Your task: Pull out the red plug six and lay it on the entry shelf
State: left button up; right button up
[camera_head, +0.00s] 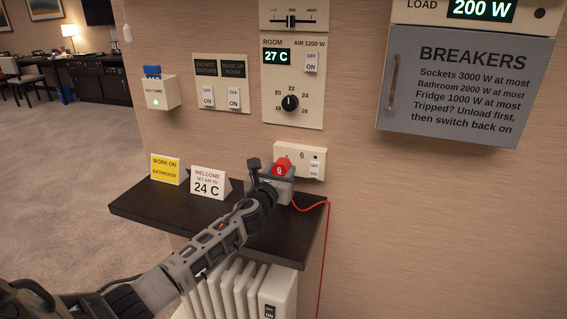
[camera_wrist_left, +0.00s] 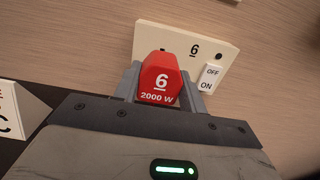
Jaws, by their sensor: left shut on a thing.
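The red plug six (camera_head: 282,167) is in front of the white socket six plate (camera_head: 314,155) on the wall. It also shows in the left wrist view (camera_wrist_left: 160,80), marked 6 and 2000 W. My left gripper (camera_head: 277,180) is shut on the plug, with one finger on each side of it. I cannot tell whether the plug's pins are still in the socket. A red cord (camera_head: 326,240) runs from the plug to the right and hangs down. The dark entry shelf (camera_head: 148,203) is below, partly covered by my left arm. My right gripper is out of view.
A yellow card (camera_head: 168,169) and a white 24 C card (camera_head: 209,182) stand at the back of the shelf. The shelf's front left part is bare. A white radiator (camera_head: 240,290) stands below. The socket's switch (camera_head: 314,168) is right of the plug.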

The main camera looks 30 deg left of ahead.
aim_at(279, 172)
pick_arm(q)
jog(key=shift+p+v, duration=0.65)
jog(key=shift+v, duration=1.25)
